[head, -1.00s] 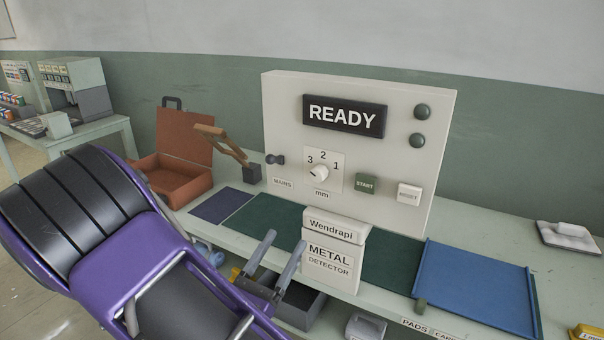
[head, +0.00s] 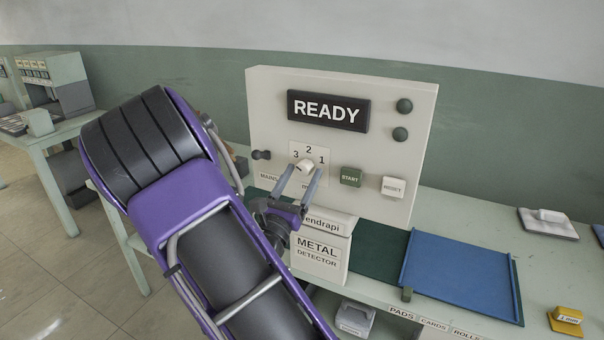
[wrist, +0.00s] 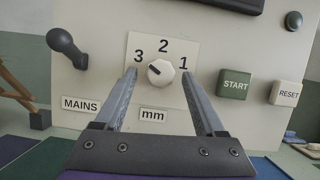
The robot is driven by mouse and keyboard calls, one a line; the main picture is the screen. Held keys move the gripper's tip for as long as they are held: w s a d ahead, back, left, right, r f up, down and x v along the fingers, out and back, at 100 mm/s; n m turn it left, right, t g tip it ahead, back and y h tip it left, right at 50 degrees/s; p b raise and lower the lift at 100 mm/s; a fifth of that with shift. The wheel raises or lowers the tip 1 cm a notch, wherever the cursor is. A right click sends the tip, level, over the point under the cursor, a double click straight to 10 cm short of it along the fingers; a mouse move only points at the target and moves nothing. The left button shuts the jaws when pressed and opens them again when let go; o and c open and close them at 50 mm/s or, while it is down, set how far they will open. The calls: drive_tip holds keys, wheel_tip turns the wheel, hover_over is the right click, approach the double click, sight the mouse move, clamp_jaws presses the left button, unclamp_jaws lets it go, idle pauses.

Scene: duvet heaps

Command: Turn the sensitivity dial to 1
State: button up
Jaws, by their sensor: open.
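The sensitivity dial (wrist: 161,73) is a round white knob on a white plate marked 3, 2 and 1, with "mm" below. In the wrist view its dark pointer mark is at the upper left, toward the 3. The dial also shows in the head view (head: 306,165), partly behind my fingers. My gripper (wrist: 158,72) is open and empty, with one fingertip left and one right of the dial. In the head view my gripper (head: 304,169) reaches up to the panel at the dial. I cannot tell whether the fingers touch it.
The cream panel carries a READY display (head: 328,110), a mains lever (wrist: 66,42), a green START button (wrist: 235,84) and a RESET button (wrist: 286,93). A blue tray (head: 462,278) lies on the bench at right. The wall behind is clear.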

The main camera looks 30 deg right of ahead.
drive_tip(key=shift+w+d+r, duration=0.15)
drive_tip(key=shift+w+d, duration=0.05)
drive_tip(key=shift+d, duration=0.05)
clamp_jaws()
